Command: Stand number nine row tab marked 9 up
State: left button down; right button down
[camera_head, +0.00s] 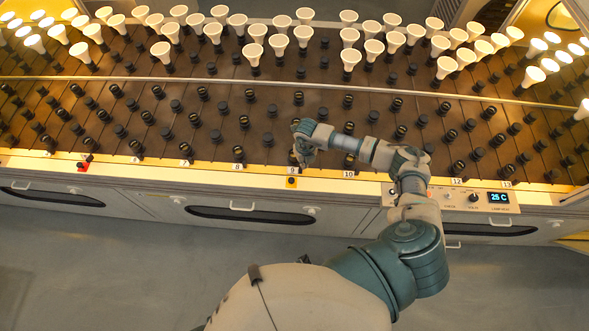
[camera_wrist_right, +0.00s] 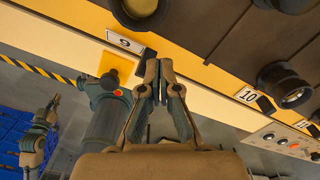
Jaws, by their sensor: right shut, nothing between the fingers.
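The row tab marked 9 (camera_head: 292,169) is a small white plate with a black numeral on the front rail of the rack. In the right wrist view the tab (camera_wrist_right: 124,41) lies along the yellow rail, with a dark block (camera_wrist_right: 146,58) beside its right end. My right gripper (camera_head: 299,157) is over the rail at the tab. In the wrist view its fingertips (camera_wrist_right: 158,66) are together and empty, close to the dark block; contact cannot be told. What looks like my left gripper (camera_wrist_right: 54,102) is small at lower left in the wrist view, its fingers unclear.
Tab 8 (camera_head: 238,167) and tab 10 (camera_head: 348,174) flank tab 9. Dark sockets (camera_head: 242,121) fill the rack, with white bulbs (camera_head: 255,52) in the back rows. A control panel (camera_head: 480,199) sits right, and a blue crate (camera_wrist_right: 14,130) stands low left.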

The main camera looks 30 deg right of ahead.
jog(key=shift+s+a+r, duration=0.15)
jog(key=shift+s, duration=0.1)
dwell(0.7)
jog(key=shift+w+d+r+p, duration=0.15)
jog(key=shift+w+r+p, duration=0.15)
jog(key=shift+r, duration=0.2)
jog(key=shift+w+d+r+p, duration=0.2)
jog(key=shift+r+p, duration=0.15)
jog(key=shift+r, duration=0.15)
notch_tip(320, 180, up, 6)
jog(key=p, duration=0.4)
